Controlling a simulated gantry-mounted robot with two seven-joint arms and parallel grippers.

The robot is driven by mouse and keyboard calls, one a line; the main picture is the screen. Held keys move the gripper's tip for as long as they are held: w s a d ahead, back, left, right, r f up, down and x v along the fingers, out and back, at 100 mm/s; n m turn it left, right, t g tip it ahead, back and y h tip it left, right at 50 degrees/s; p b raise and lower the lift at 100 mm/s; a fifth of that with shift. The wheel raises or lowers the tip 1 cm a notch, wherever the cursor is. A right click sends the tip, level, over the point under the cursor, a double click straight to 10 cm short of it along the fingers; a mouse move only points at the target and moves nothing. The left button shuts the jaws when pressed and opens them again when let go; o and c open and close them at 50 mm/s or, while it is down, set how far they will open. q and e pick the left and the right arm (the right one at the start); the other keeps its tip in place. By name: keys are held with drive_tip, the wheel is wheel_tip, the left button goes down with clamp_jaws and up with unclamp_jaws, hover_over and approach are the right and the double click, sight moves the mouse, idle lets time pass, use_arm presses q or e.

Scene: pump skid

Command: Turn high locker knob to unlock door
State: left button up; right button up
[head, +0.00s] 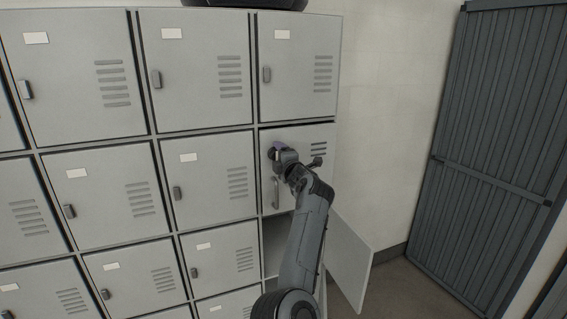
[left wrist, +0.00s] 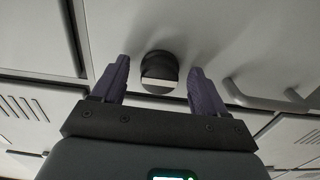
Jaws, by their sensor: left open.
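The locker door (head: 312,175) with the knob is in the right column, second row from the top, and looks closed. My left gripper (head: 277,150) is at this door's upper left, its arm rising from below. In the left wrist view the knob (left wrist: 159,66) is round and dark with a lighter flat lower face. The two purple fingers of the left gripper (left wrist: 160,68) stand open on either side of it, with visible gaps. My right gripper is in neither view.
A bar handle (head: 275,192) sits below the gripper on the same door, and shows at right in the left wrist view (left wrist: 268,98). A lower locker door (head: 347,262) stands open to the right. Grey slatted metal panels (head: 497,140) stand farther right.

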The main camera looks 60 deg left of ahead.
use_arm(q)
drive_tip(key=b+v, duration=0.2)
drive_tip(key=v, duration=0.8)
drive_tip(key=shift+d+b, duration=0.25)
drive_tip(key=shift+b, duration=0.15)
drive_tip(key=shift+s, duration=0.1)
